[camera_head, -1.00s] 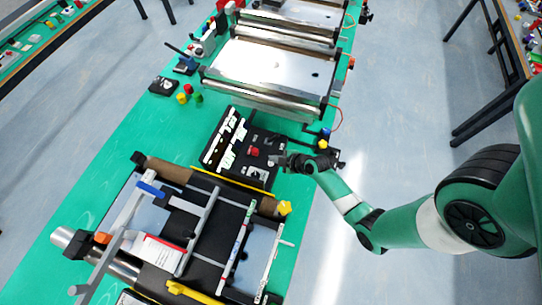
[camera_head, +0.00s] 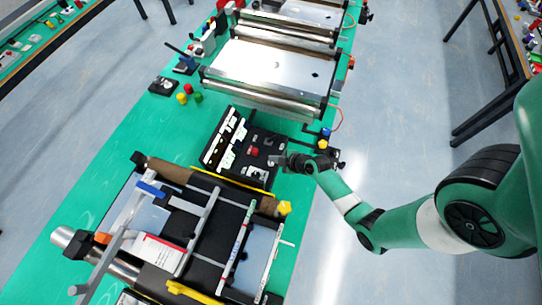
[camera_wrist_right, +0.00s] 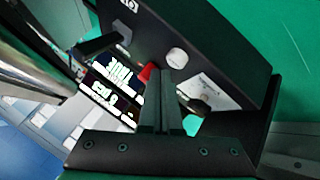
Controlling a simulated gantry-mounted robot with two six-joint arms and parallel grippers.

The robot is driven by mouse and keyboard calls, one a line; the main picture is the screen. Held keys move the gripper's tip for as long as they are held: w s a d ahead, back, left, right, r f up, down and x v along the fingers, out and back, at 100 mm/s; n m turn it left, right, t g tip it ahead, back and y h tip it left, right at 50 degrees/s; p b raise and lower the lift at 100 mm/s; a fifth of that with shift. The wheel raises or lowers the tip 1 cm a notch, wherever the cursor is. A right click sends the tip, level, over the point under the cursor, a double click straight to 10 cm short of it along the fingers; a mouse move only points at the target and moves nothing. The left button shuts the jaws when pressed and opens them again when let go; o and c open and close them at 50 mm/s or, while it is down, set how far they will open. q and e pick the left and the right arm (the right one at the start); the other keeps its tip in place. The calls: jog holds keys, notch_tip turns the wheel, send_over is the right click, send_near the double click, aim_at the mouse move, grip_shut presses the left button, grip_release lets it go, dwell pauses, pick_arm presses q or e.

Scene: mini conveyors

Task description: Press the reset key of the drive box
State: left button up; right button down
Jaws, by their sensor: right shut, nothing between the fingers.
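The drive box (camera_head: 215,160) is a black unit with bright white display panels on its left part, lying on the green table between the two conveyors. A red button (camera_head: 254,152) sits on its right part; in the right wrist view a red part (camera_wrist_right: 146,72) shows partly behind my fingers. A white round knob (camera_wrist_right: 176,57) is beside it. Which control is the reset key I cannot tell. My right gripper (camera_head: 273,160) is shut and empty, with its fingertips over the right part of the box. In the wrist view its fingers (camera_wrist_right: 161,78) overlap the box face; contact is unclear.
A conveyor with a silver plate (camera_head: 270,70) stands behind the box. A nearer conveyor with a black belt (camera_head: 200,240), guide rails and yellow parts lies in front. Small coloured buttons (camera_head: 185,96) stand at left. Green table (camera_head: 120,140) is clear at left.

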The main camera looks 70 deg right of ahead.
dwell(0.3)
jog(key=shift+f+b, duration=0.45)
jog(key=shift+f+b, duration=0.5)
dwell(0.5)
jog(key=shift+r, duration=0.1)
jog(key=shift+r+p, duration=0.8)
notch_tip(320, 180, up, 5)
jog(key=p, duration=0.4)
jog(key=shift+r, duration=0.1)
